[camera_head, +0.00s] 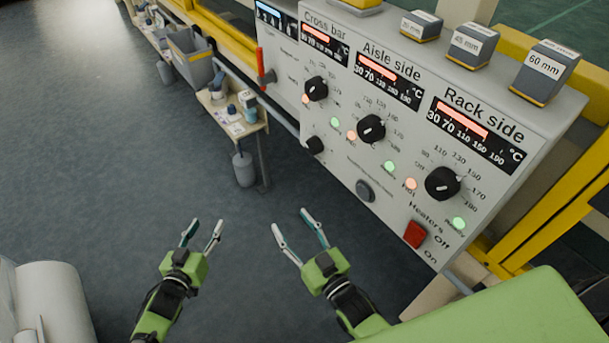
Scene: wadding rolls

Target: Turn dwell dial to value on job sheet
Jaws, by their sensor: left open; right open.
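A grey control panel (330,190) tilts across the right half of the head view. It carries black dials under "Cross bar" (316,88), "Aisle side" (371,128) and "Rack side" (442,183). A smaller black knob (315,145) sits low on the left. Its label is too small to read, so I cannot tell which one is the dwell dial. No job sheet can be made out for certain. My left gripper (204,231) is open and empty over the floor. My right gripper (291,226) is open and empty, left of and apart from the panel.
A red rocker switch (415,234) and a round grey button (365,190) are low on the panel. A red lever (266,72) is at its left edge. Blocks, one marked 60 mm (545,72), stand on top. A small table (245,128) holds bottles.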

